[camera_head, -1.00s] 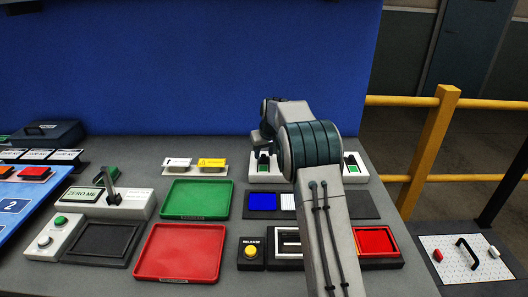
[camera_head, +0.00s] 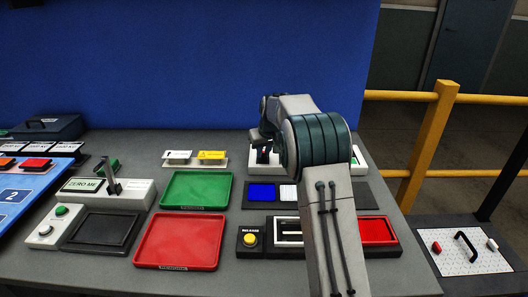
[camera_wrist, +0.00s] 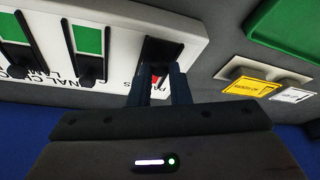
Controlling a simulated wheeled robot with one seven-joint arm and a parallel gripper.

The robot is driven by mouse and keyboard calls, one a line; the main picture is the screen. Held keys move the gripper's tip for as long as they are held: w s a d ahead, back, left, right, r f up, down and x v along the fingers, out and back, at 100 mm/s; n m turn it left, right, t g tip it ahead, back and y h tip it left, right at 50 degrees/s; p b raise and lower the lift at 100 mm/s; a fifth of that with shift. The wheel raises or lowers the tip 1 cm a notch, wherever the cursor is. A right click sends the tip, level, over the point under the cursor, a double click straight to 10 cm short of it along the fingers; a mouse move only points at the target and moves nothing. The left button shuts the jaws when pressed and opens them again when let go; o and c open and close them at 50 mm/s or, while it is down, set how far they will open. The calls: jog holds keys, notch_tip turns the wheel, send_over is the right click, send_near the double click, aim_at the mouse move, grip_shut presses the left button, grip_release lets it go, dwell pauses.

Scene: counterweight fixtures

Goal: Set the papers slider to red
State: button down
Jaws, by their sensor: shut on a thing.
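The white slider panel (camera_head: 356,160) stands at the back right of the bench, partly hidden behind my arm. It also shows in the wrist view (camera_wrist: 120,80), where a partly covered label beginning "PA" sits beside the papers slider (camera_wrist: 161,48). A bit of red shows in its slot near my fingers, with black at the other end. My gripper (camera_wrist: 159,88) is shut on the slider's knob, which is mostly hidden between the fingers. Two neighbouring sliders (camera_wrist: 89,40) show green. In the head view, my gripper (camera_head: 262,148) is at the panel's left part, with a little red visible below it.
A card stand with white and yellow cards (camera_head: 211,156) is left of the panel. A green tray (camera_head: 197,190) and a red tray (camera_head: 182,241) lie in front. A blue-and-white fixture (camera_head: 262,193) and a release-button box (camera_head: 249,239) lie in front of the panel.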

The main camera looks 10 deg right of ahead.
jog(key=shift+s+f, duration=0.1)
jog(key=c, duration=1.3)
grip_release()
jog(key=shift+s, duration=0.1)
jog(key=shift+c, duration=0.2)
jog(key=v, duration=1.4)
jog(key=shift+b, duration=0.3)
jog(key=shift+a, duration=0.1)
